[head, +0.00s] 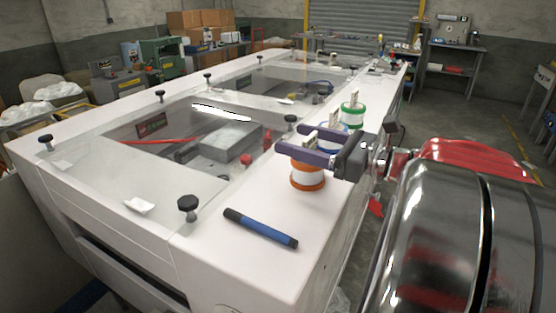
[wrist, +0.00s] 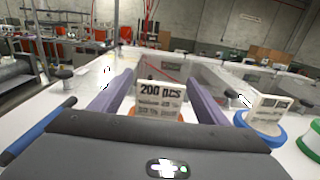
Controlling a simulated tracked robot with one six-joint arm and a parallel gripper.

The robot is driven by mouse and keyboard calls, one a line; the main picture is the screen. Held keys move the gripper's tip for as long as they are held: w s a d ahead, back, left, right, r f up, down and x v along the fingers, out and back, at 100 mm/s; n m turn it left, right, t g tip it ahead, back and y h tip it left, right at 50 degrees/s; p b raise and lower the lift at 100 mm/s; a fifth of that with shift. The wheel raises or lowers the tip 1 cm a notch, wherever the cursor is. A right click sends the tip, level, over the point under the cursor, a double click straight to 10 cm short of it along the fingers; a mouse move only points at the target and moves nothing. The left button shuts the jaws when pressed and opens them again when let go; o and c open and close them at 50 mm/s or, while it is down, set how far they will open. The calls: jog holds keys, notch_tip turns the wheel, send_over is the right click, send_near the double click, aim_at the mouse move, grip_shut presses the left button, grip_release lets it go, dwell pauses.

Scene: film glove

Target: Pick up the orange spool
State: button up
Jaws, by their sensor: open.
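The orange spool (head: 307,181) stands upright on the white machine top, with orange rims and a white middle. In the wrist view its white label (wrist: 160,97) reading "200 pcs" shows between my fingers, with a bit of orange rim (wrist: 137,112) below. My gripper (head: 292,145) is open, its purple fingers over the spool in the head view. In the wrist view the fingers lie on either side of the label; I cannot tell whether they touch it. Part of the spool's top is hidden by the fingers in the head view.
A blue spool (wrist: 260,118) stands close to the right, and a green spool (head: 352,115) stands beyond it. A blue marker (head: 260,228) lies nearer on the white top (head: 225,265). A black knob (head: 188,205) stands by the clear cover.

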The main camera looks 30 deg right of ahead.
jog(key=shift+x, duration=0.95)
jog(key=shift+c, duration=0.5)
jog(key=c, duration=1.5)
